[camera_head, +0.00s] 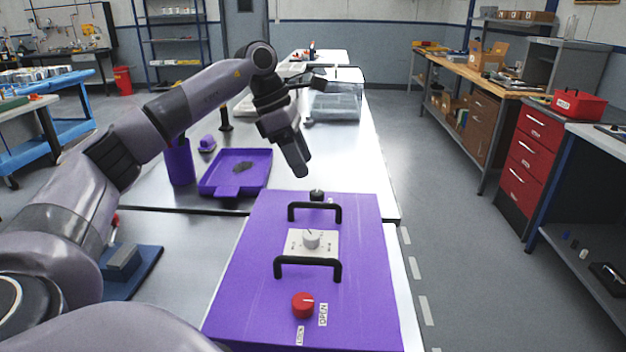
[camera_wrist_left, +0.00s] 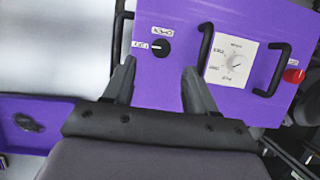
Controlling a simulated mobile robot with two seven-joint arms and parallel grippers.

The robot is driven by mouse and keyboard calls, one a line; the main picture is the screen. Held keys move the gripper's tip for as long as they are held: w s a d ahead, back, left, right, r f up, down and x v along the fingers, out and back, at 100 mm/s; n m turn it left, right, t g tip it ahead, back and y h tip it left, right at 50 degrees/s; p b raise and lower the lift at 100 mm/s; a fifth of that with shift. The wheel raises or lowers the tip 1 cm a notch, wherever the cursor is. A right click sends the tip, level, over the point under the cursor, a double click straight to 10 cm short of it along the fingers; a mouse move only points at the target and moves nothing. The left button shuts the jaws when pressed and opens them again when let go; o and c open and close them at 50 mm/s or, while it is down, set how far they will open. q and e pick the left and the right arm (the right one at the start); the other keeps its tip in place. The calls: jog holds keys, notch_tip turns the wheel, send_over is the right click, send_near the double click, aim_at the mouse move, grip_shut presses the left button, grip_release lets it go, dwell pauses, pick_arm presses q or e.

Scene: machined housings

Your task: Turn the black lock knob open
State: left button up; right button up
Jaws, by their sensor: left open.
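The black lock knob (camera_head: 317,195) is at the far end of the purple panel (camera_head: 262,285). In the left wrist view the black knob (camera_wrist_left: 160,47) shows whole, with a white pointer mark turned toward the label on its left; a second label sits above it. My left gripper (camera_head: 301,172) is above and just beyond the panel's far edge. In the left wrist view its two fingers (camera_wrist_left: 157,88) are apart with nothing between them, and the knob lies ahead of the gap, not touched. My right gripper is not in view.
Two black handles (camera_head: 315,207) flank a white plate with a grey dial (camera_head: 310,239). A red knob (camera_head: 303,305) is at the panel's near end. A purple tray (camera_head: 262,182) and purple cup (camera_head: 179,162) stand on the table to the left. A clear bin (camera_head: 336,106) is farther back.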

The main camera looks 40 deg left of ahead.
aim_at(316, 192)
pick_arm(q)
jog(key=x, duration=0.6)
jog(key=shift+d+f, duration=0.15)
jog(key=shift+f, duration=0.25)
grip_shut()
